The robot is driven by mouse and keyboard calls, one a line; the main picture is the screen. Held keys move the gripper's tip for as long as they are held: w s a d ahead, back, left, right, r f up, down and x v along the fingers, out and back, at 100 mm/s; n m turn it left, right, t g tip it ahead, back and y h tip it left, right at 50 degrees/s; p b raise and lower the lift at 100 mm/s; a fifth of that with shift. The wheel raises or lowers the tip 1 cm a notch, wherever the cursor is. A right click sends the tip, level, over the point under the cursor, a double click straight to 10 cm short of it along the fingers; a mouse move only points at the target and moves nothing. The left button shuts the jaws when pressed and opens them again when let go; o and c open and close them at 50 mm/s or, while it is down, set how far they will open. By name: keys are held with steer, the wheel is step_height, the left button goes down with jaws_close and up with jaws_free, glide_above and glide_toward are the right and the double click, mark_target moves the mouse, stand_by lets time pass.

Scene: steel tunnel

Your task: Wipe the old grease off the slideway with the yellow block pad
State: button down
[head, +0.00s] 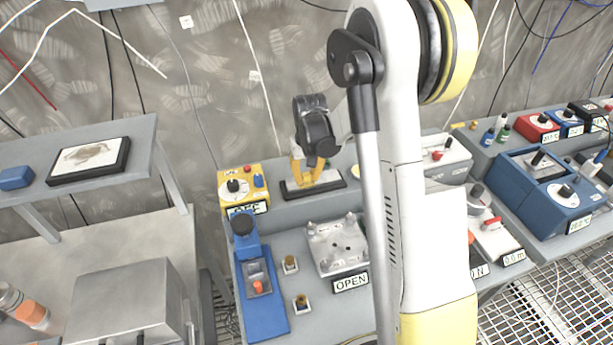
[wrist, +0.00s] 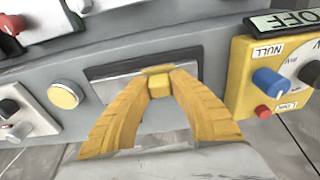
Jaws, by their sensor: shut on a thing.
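My gripper (head: 306,177) has yellow fingers, and in the wrist view it is shut on a small yellow block pad (wrist: 159,84). I cannot tell whether pad and plate touch. In the head view the same dark-framed plate (head: 331,182) is partly hidden by my fingers. Another dark-framed slab (head: 65,177), pale with a brown smear, lies on the left shelf. I cannot tell for sure which is the slideway.
A yellow control box (head: 237,181) stands close to the left of my gripper. In front are a blue device (head: 262,312) and a metal plate (head: 323,234) with an OPEN sign. A blue block (head: 16,178) lies on the left shelf. Blue instruments stand at the right.

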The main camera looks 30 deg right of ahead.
steer(key=shift+s+a+r, duration=0.1)
steer(key=shift+s+r, duration=0.1)
steer(key=shift+s, duration=0.05)
steer(key=shift+s+r+p, duration=0.25)
steer(key=shift+r+p, duration=0.25)
steer(key=shift+r, duration=0.45)
steer(key=shift+w+r+p, duration=0.3)
steer(key=shift+r+p, duration=0.4)
steer(key=shift+r, duration=0.25)
steer(key=shift+r+p, duration=1.1)
steer(key=shift+r, duration=0.85)
